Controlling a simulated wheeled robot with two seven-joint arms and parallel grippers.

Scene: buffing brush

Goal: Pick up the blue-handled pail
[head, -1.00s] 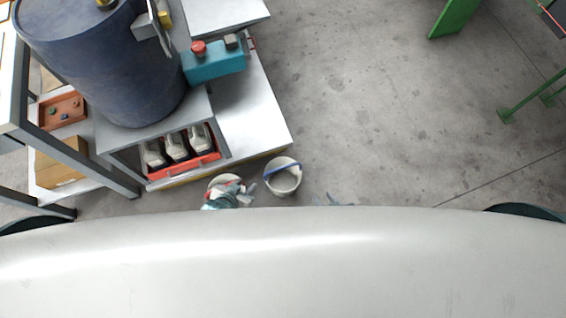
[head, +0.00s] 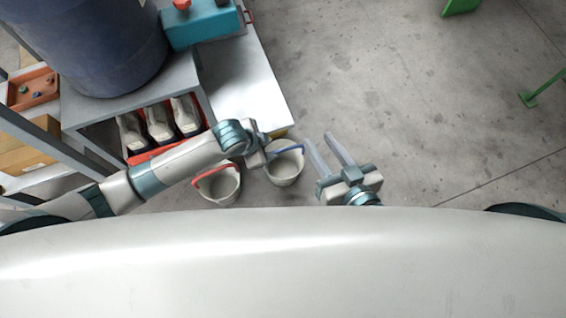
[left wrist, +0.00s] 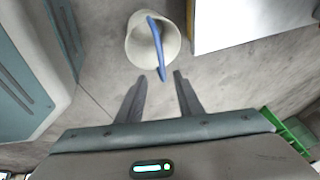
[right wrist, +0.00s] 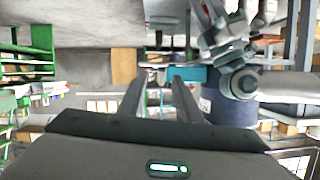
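The blue-handled pail (head: 284,172), pale and round, stands on the floor near the centre of the head view. My left gripper (head: 272,146) is beside its upper left rim and partly overlaps it in this view. In the left wrist view the pail (left wrist: 148,46) is ahead of the open fingers. Its blue handle (left wrist: 157,45) leans across the mouth, with its lower end near the gap between the fingertips. No grip on it shows. My right gripper (head: 329,145) is open and empty, to the right of the pail. Its fingers (right wrist: 160,82) are apart in the right wrist view.
A red-handled pail (head: 221,188) stands just left, below my left arm. A platform (head: 250,85) with a grey stand, a red crate of bottles (head: 160,125) and a blue drum (head: 95,45) lies behind. Floor to the right (head: 430,130) is clear.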

